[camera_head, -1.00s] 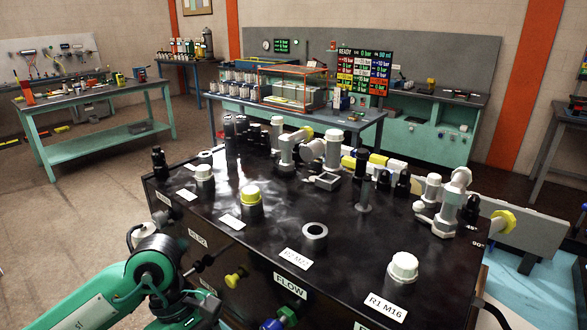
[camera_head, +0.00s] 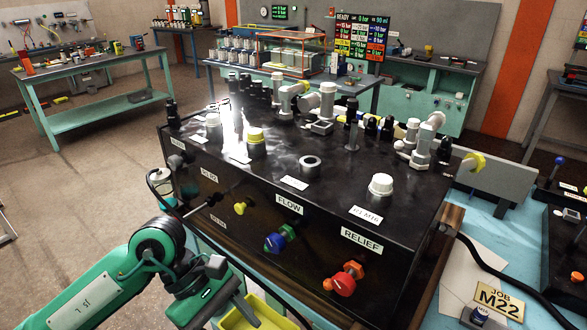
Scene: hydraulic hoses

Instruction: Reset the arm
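My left arm (camera_head: 100,295), green with dark joints, comes in from the lower left. It bends at a large round joint (camera_head: 157,242) in front of the black hydraulic block and runs down to the right toward the bottom edge. My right arm and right gripper do not show. The black block (camera_head: 330,195) fills the middle of the view, with white-capped, yellow-capped and open ports on top. Its front has a yellow knob (camera_head: 240,207), a blue knob (camera_head: 275,241) and a red RELIEF knob (camera_head: 340,284).
A light-blue bench (camera_head: 498,232) holds the block, and a JOB M22 card (camera_head: 499,298) lies on its right side. A yellow-green tray (camera_head: 247,312) is at the bottom edge, beside my arm. A black hose (camera_head: 510,285) curves along the right. Open floor (camera_head: 80,190) lies to the left.

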